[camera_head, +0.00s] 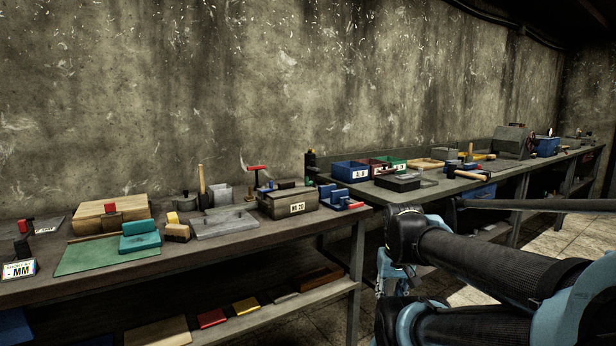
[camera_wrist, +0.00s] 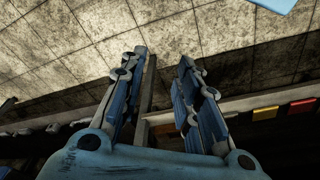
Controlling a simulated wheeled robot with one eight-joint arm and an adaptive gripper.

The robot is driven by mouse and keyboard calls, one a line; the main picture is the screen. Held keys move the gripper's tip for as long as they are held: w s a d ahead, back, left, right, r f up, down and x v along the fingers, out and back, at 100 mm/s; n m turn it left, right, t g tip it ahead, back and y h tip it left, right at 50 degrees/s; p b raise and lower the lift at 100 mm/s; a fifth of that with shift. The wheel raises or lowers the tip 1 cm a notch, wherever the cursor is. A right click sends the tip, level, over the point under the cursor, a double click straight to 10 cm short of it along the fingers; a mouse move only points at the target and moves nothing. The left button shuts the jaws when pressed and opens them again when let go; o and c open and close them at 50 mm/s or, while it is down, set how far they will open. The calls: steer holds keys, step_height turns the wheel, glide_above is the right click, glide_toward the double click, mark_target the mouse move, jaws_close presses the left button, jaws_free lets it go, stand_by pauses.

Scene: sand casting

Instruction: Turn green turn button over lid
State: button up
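I cannot make out a green turn button or its lid for certain in either view. In the head view, a wooden box (camera_head: 290,203) with a white label stands at the right end of the near bench, with small dark and red items on and around it. A teal block (camera_head: 140,236) sits on a green mat (camera_head: 95,256) on the same bench. My gripper (camera_wrist: 162,58) is open and empty in the wrist view, its fingers apart over the tiled floor. In the head view my arm is at the lower right, clear of the benches.
The near bench (camera_head: 250,238) holds a wooden block (camera_head: 112,214), a grey plate (camera_head: 225,222) and a brush. Its lower shelf carries a yellow block (camera_head: 246,306) and a red block (camera_head: 212,318). The far bench holds blue (camera_head: 350,171), red and green bins. Floor between is open.

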steer(key=shift+w+d, duration=0.1)
steer(key=shift+w, duration=0.1)
step_height(320, 180, up, 38)
steer(key=r+n+y, duration=0.1)
steer(key=n+y, duration=0.3)
steer(key=n, duration=0.9)
glide_above(309, 184)
steer(key=s+d, duration=0.3)
steer(key=d, duration=0.2)
steer(key=x, duration=1.6)
steer(key=shift+s+f, duration=0.2)
steer(key=shift+f, duration=0.3)
jaws_close()
